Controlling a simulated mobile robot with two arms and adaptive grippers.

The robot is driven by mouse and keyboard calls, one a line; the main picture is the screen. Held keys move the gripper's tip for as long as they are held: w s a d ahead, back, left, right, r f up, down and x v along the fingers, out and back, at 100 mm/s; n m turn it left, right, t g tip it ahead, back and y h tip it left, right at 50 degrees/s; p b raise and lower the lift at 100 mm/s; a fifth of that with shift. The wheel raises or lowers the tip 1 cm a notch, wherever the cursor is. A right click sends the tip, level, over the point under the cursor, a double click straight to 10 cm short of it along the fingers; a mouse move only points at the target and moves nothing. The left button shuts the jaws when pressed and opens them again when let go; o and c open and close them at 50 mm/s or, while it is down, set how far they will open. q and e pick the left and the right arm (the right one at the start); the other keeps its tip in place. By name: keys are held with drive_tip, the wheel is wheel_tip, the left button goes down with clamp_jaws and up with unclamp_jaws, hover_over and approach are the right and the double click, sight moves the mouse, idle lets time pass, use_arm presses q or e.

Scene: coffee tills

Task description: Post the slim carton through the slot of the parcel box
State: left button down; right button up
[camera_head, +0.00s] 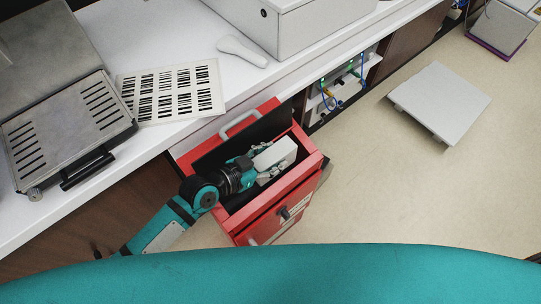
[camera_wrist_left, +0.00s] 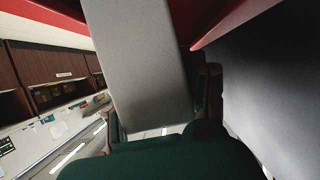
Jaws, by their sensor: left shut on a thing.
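The parcel box (camera_head: 314,166) is red, with a dark opening in its top and a grey handle on the flap behind it. My left gripper (camera_head: 265,170) is shut on the slim carton (camera_head: 277,153), a pale grey-white box, and holds it at the opening, between the raised flap and the front rim. The gripper hides part of the carton's near side. In the left wrist view the carton (camera_wrist_left: 138,60) stretches away from the fingers (camera_wrist_left: 163,112), with red box edges above and a dark grey panel at right. I cannot tell whether it touches the box. My right gripper is not in view.
A white counter (camera_head: 190,38) runs behind the box. It carries a barcode sheet (camera_head: 172,92), a scale-like metal device (camera_head: 65,130), a handheld scanner (camera_head: 242,50) and a grey till (camera_head: 310,22). A pale flat platform (camera_head: 441,101) stands on the open floor at right.

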use_arm(q)
drive_tip(key=shift+f, duration=0.1)
drive_tip(key=c, duration=0.6)
unclamp_jaws()
drive_tip(key=shift+a, duration=0.1)
drive_tip(key=v, duration=1.2)
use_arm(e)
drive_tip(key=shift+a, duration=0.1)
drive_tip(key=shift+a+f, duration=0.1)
